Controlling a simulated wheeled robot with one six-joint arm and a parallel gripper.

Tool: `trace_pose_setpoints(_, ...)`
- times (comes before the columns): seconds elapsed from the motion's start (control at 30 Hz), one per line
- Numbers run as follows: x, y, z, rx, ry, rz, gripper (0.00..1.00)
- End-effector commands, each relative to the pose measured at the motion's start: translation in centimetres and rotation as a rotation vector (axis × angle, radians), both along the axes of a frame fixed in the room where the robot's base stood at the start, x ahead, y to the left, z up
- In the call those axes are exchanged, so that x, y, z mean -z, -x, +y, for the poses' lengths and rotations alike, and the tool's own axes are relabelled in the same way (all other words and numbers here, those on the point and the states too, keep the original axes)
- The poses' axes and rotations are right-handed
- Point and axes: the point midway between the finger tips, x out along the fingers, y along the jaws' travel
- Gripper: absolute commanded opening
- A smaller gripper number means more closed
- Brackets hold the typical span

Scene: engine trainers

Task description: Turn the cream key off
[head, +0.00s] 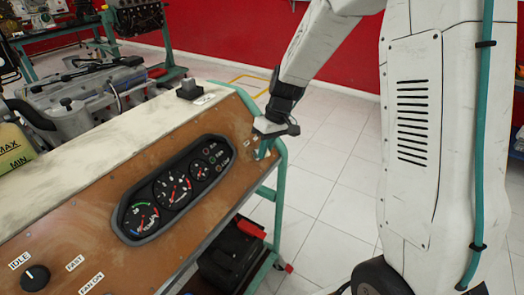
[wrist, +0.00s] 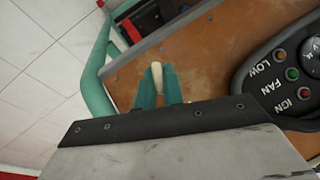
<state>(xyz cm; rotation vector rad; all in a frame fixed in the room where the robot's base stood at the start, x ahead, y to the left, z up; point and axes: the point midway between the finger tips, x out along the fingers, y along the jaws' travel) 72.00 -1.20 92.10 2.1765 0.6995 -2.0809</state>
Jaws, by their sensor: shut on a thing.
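The cream key (wrist: 157,76) shows in the wrist view as a pale rounded tip between the two teal fingers of my gripper (wrist: 159,86). My gripper is shut on it, close to the brown panel (wrist: 205,55). In the head view my gripper (head: 263,152) is at the right end of the panel (head: 100,225). The key is hidden there behind the gripper. The key's lower part and any position marks around it are covered by the fingers, so I cannot tell which position it is in.
A gauge cluster (head: 172,190) with LOW, FAN and IGN lamps (wrist: 291,74) sits beside my gripper. A teal frame tube (head: 278,190) borders the panel's right end. A black knob (head: 36,278) is at lower left. A black battery with a red part (head: 235,250) sits below.

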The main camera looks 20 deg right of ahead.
Motion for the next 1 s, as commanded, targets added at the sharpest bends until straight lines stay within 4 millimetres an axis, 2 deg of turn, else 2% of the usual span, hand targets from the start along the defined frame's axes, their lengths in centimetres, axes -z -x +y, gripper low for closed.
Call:
trace_pose_setpoints(0.5,-0.19,0.08,0.36,-0.221,0.196,-0.146,0.00)
trace_pose_setpoints(1.0,-0.13,0.09,0.39,-0.260,0.231,-0.171,0.00)
